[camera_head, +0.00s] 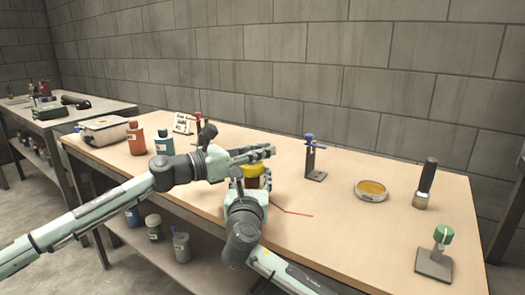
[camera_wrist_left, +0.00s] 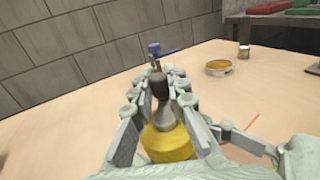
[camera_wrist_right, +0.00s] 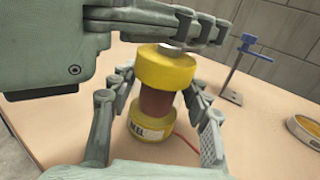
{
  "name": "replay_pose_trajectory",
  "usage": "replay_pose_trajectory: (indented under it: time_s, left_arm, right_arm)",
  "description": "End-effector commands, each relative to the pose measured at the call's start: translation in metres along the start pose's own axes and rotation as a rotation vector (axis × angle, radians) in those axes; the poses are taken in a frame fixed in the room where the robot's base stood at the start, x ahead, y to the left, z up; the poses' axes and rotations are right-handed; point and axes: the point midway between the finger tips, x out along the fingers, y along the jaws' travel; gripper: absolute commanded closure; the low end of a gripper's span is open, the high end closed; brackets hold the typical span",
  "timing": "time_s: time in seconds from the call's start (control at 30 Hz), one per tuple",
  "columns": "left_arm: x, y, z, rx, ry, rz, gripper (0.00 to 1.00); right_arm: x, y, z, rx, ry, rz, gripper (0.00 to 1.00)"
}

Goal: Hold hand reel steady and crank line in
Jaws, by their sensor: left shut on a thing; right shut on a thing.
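The hand reel (camera_wrist_right: 162,103) stands upright on the table, with yellow end flanges, a red-brown wound middle and a label on the lower flange. Its yellow top also shows in the left wrist view (camera_wrist_left: 168,143). My right gripper (camera_wrist_right: 158,92) is shut on the reel, one finger on each side. My left gripper (camera_head: 268,152) is above the reel, shut on the crank knob (camera_wrist_left: 160,86), which is dark on a grey base. The red line (camera_head: 294,212) trails over the table to the right. In the head view my grippers hide most of the reel.
A blue-topped stand (camera_head: 314,160), an amber dish (camera_head: 371,190), a flashlight (camera_head: 425,185) and a green-knobbed stand (camera_head: 438,255) are to the right. Red (camera_head: 136,138) and teal (camera_head: 164,138) bottles stand left, near my left arm. The front right tabletop is mostly clear.

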Motion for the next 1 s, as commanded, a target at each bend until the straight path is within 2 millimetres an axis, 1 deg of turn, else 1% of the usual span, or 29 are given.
replay_pose_trajectory:
  time_s: [0.27,0.7,1.0]
  left_arm:
    - [0.001,-0.001,-0.001,-0.002,0.002,-0.084,1.0]
    - [-0.001,-0.01,0.0,-0.001,0.0,-0.421,1.0]
    - [-0.003,-0.014,0.0,0.001,0.002,-0.586,1.0]
  right_arm:
    - [0.0,-0.001,0.0,-0.002,0.0,-0.001,0.85]
    - [0.0,0.0,0.0,-0.001,0.0,0.0,0.85]
    - [0.0,0.0,0.0,-0.001,0.0,0.0,0.85]
